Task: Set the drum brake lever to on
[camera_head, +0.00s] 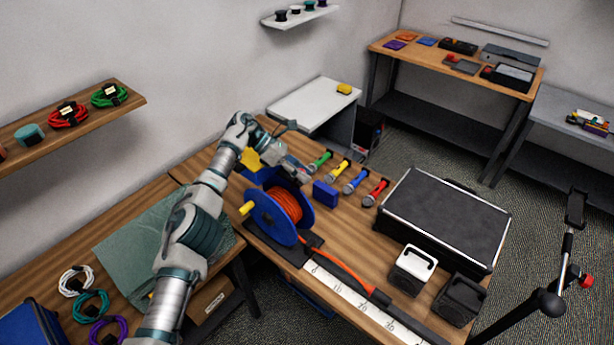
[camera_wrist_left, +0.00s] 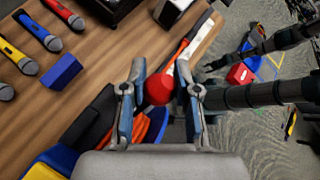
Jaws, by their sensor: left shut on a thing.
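The cable drum (camera_head: 264,218) has blue flanges and is wound with orange cable (camera_head: 285,206); it stands on a black base on the wooden bench. A yellow crank handle (camera_head: 247,208) sticks out on its left side. My left gripper (camera_head: 304,174) is at the drum's far upper edge. In the left wrist view its two fingers are on either side of the round red knob (camera_wrist_left: 160,88) of the brake lever, closed on it. The lever's shaft is hidden below the knob, so its exact setting cannot be told.
Several microphones (camera_head: 355,181) and a blue block (camera_head: 325,195) lie right of the drum. A black case (camera_head: 447,217) stands farther right. An orange cable end runs along the white ruler (camera_head: 345,300) at the bench's front. A dark stand (camera_head: 567,245) is at the right.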

